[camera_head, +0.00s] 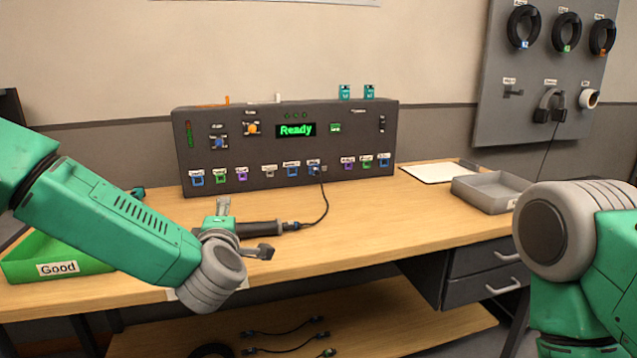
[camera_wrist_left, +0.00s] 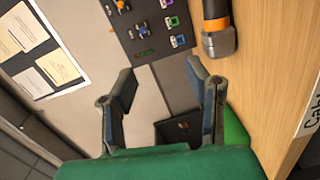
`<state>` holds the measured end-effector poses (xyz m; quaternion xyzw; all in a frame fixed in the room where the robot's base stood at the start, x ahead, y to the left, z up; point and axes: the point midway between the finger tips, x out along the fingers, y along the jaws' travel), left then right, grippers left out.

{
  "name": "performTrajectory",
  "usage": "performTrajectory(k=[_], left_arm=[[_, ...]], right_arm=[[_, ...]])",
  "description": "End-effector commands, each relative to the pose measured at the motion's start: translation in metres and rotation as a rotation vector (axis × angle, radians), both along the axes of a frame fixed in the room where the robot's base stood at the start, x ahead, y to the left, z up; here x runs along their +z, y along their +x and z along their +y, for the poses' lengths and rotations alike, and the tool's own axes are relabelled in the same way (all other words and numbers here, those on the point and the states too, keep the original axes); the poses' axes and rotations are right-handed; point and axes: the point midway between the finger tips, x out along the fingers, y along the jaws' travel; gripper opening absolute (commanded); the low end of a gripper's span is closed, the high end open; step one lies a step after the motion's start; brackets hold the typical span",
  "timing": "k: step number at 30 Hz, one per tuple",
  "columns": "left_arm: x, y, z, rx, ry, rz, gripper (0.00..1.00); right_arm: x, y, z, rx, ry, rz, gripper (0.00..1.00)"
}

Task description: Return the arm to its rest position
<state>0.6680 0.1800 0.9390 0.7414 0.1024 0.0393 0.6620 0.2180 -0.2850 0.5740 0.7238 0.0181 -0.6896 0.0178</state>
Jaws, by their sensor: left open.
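My left arm (camera_head: 120,215) comes in from the left and reaches over the table front. Its gripper (camera_head: 236,230) is partly hidden by my wrist in the head view. In the left wrist view, the two dark fingers of the left gripper (camera_wrist_left: 165,88) stand wide apart, with nothing between them. A black handle with a cable (camera_head: 262,228) lies on the table close by; its orange band shows in the wrist view (camera_wrist_left: 217,24). My right arm (camera_head: 575,240) shows at the right edge, but its gripper is out of the frame.
A dark control panel (camera_head: 240,150) with a "Ready" display (camera_head: 296,130) stands at the table's back. A green "Good" bin (camera_head: 60,268) is at the left, partly behind my arm. A grey tray (camera_head: 490,190) stands at the right. The table (camera_head: 400,225) is clear centre-right.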

Motion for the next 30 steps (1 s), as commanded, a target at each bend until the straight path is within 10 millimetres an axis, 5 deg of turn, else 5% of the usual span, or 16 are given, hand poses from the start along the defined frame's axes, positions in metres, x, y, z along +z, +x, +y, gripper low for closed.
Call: performTrajectory(k=[8,14,21,25,30], left_arm=[[-0.075,-0.032,-0.016,-0.146,0.183,0.171,0.43],[-0.158,-0.083,-0.023,-0.323,0.384,0.371,0.43],[-0.280,-0.212,0.001,-0.680,0.706,0.740,0.43],[-0.324,-0.296,0.030,-0.893,0.851,0.941,0.43],[-0.346,-0.392,0.069,-1.141,0.978,1.156,0.43]], right_arm=[[0.002,0.000,0.000,0.001,0.000,0.001,0.40],[0.004,0.000,0.000,0.001,0.000,0.001,0.40],[0.008,-0.001,0.000,0.000,0.000,0.001,0.40],[0.010,0.000,0.000,0.000,0.000,0.001,0.40],[0.012,0.000,0.000,0.000,0.000,0.001,0.40]])
